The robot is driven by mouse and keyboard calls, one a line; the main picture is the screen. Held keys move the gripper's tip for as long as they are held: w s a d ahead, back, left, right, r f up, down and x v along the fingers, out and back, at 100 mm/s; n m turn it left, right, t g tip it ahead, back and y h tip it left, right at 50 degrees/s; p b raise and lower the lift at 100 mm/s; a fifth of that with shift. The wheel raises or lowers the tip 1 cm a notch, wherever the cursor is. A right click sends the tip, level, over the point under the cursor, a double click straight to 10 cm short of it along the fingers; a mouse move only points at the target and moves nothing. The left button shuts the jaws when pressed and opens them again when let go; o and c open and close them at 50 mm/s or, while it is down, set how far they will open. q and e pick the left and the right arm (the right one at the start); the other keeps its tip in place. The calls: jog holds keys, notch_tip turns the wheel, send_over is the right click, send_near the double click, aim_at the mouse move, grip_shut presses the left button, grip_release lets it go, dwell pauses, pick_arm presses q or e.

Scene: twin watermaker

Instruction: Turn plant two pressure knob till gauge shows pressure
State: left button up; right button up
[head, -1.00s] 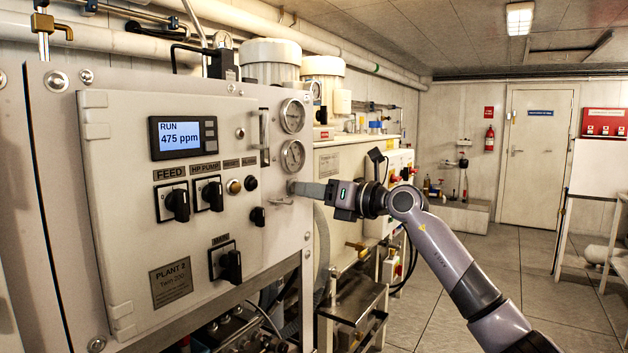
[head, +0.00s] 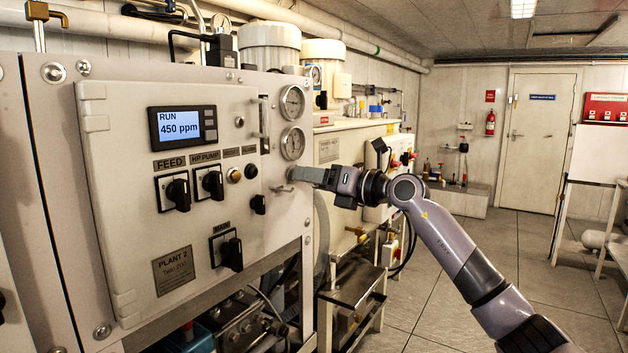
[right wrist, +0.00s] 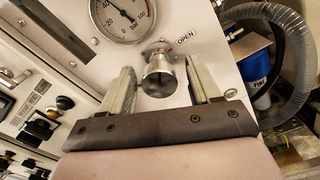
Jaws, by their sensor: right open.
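The silver pressure knob (right wrist: 158,80) stands out from the white panel beside an OPEN label in the right wrist view. My right gripper (head: 293,173) is open at the panel of plant two, below two round gauges. In the right wrist view its fingers stand on both sides of the knob, with a gap visible at each side. The lower gauge (head: 292,143) also shows in part at the top of the right wrist view (right wrist: 122,14); I cannot read its pressure exactly. The upper gauge (head: 292,102) is above it. My left gripper is not in view.
The plant two control box (head: 115,215) with black switches is at left; its display (head: 182,126) reads RUN, 450 ppm. A grey ribbed hose (right wrist: 296,75) curves right of the panel. A metal stand (head: 352,305) is below my right arm.

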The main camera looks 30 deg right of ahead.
jog(key=b+v, duration=0.2)
jog(key=v, duration=0.5)
jog(key=shift+w, duration=0.1)
dwell(0.4)
